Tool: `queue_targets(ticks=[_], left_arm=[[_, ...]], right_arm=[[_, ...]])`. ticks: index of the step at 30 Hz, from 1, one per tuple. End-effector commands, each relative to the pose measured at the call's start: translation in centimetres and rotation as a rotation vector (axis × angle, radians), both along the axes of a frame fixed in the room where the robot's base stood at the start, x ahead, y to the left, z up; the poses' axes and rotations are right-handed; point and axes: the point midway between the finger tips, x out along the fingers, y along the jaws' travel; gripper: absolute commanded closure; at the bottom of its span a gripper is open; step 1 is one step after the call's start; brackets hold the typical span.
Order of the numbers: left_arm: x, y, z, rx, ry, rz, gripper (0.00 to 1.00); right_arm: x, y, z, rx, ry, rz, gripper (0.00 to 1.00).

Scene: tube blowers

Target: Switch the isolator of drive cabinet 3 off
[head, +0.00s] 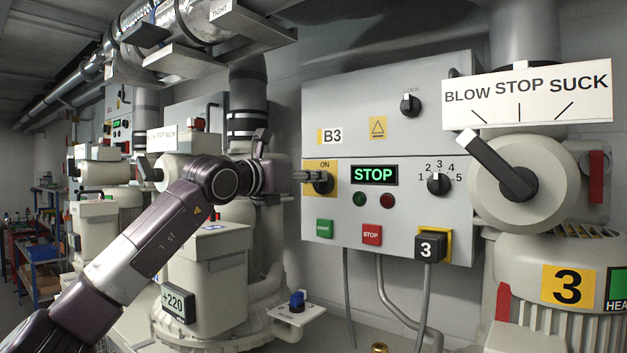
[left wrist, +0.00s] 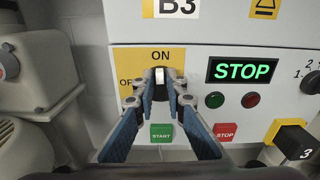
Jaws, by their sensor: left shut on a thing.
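My right gripper is not in view.
A green STOP display (head: 374,174), a selector dial (head: 438,183), a LOCK knob (head: 410,105), a START button (head: 325,229) and a red STOP button (head: 372,234) are on the same cabinet. A blower marked 3 (head: 567,286) with a large lever (head: 505,170) stands at the right.

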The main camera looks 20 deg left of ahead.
Motion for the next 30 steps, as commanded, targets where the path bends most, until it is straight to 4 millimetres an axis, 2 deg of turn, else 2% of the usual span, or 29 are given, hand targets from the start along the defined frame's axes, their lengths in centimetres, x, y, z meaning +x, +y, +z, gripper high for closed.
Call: queue_targets(ticks=[12,30], left_arm=[[0.1,0.6,-0.4,-0.305,0.107,0.000,1.00],[0.4,1.4,-0.8,-0.841,0.301,0.002,1.00]], right_arm=[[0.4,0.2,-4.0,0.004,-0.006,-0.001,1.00],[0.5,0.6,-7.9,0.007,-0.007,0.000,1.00]])
